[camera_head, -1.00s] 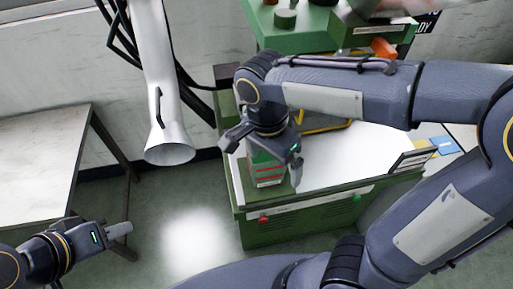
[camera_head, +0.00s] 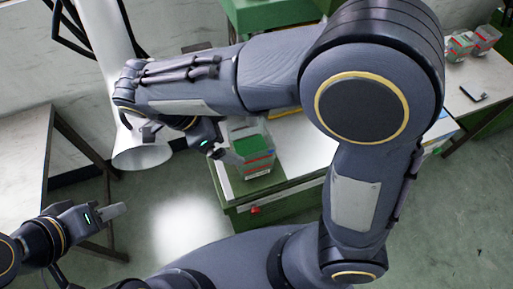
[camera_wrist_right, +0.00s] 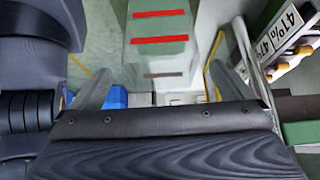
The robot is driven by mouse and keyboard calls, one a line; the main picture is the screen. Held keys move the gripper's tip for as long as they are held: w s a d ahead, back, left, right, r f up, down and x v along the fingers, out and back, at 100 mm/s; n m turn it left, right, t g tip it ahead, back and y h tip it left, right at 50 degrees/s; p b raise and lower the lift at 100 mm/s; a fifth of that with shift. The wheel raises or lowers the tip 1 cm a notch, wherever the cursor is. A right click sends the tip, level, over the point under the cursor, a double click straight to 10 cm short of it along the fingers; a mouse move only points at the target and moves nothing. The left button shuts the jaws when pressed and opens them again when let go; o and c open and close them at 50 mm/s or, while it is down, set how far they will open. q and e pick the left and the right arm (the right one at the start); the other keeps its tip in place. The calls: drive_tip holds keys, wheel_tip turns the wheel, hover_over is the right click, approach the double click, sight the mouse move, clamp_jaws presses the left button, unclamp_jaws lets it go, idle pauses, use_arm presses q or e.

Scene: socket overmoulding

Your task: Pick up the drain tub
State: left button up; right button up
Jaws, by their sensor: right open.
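The drain tub appears to be the pale see-through tub with a green inside and red stripes (camera_head: 257,167) on the near left part of the green bench. It stands upright. My right gripper (camera_head: 192,145) is open beside the tub's left side, with one fingertip close to it. In the right wrist view the striped tub (camera_wrist_right: 160,27) lies ahead, between the lines of the two spread fingers. I cannot tell whether a finger touches it. My left gripper (camera_head: 115,211) hangs at the lower left, away from the tub; its jaw opening cannot be made out.
A white funnel-ended duct (camera_head: 141,156) hangs close to my right gripper. A pale table (camera_head: 22,160) is at the left. The white bench top (camera_head: 305,148) is partly hidden by my right arm. Small red-marked tubs (camera_head: 461,44) stand on another table at the upper right.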

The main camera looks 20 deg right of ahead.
drive_tip(key=shift+p+x, duration=0.55)
drive_tip(key=shift+x, duration=3.8)
drive_tip(key=shift+d+r, duration=0.1)
drive_tip(key=shift+w, duration=0.1)
drive_tip(key=c, duration=1.2)
drive_tip(key=shift+r, duration=0.1)
